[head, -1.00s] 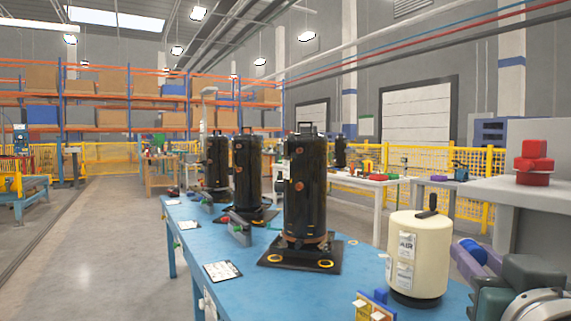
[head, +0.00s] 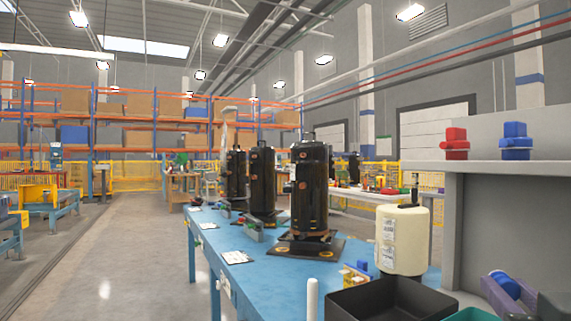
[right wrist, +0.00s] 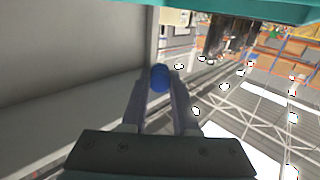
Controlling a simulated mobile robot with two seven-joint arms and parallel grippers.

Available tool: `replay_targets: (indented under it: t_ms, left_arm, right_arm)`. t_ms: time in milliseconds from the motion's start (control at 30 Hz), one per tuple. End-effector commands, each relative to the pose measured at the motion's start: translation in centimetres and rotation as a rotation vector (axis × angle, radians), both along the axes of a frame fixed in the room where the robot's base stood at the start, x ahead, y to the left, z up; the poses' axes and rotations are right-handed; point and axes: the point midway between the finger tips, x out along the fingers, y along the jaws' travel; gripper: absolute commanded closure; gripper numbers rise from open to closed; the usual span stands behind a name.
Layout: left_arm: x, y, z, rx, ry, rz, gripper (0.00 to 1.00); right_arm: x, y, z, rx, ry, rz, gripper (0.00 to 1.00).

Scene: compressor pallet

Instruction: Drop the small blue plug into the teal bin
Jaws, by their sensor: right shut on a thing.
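My right gripper (head: 503,285) is at the lower right of the head view, shut on the small blue plug (head: 508,286). In the right wrist view the plug (right wrist: 160,78) sits between the tips of the two grey-purple fingers. The teal bin (head: 470,314) shows only as a rim strip at the bottom edge of the head view, left of and below my right gripper. A teal edge also runs along the top of the right wrist view (right wrist: 240,10). Most of the bin is out of frame. My left gripper is not in view.
A black open bin (head: 390,300) stands left of the teal one. A grey shelf (head: 475,169) above my gripper holds red (head: 456,145) and blue (head: 515,142) parts. A blue table (head: 262,272) carries black compressors (head: 309,190) and a cream tank (head: 402,240).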

Motion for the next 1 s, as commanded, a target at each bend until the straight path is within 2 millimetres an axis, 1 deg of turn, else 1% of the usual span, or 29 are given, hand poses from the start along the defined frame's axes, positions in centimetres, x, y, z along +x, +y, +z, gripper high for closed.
replay_targets:
  t_ms: [33,133,500,533,800,833,1000]
  left_arm:
    - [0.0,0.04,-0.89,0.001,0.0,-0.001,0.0]
    - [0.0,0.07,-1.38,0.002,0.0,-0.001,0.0]
    - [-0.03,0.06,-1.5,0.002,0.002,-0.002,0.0]
    - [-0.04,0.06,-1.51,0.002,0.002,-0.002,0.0]
    - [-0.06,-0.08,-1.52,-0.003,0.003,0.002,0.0]
    - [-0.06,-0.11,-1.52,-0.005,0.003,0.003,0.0]
    - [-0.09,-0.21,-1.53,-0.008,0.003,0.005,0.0]
  right_arm:
    - [0.0,0.02,-1.0,-0.001,0.0,0.001,1.0]
    - [0.0,0.04,-1.63,-0.001,0.001,0.001,1.0]
    - [0.0,0.03,-1.81,0.0,0.001,0.001,1.0]
    - [0.0,0.03,-1.81,0.0,0.001,0.001,0.7]
    - [-0.01,0.02,-1.8,0.0,0.001,0.001,0.4]
    - [0.0,0.03,-1.8,0.0,0.001,0.001,0.37]
    - [0.0,0.03,-1.8,0.0,0.001,0.001,0.37]
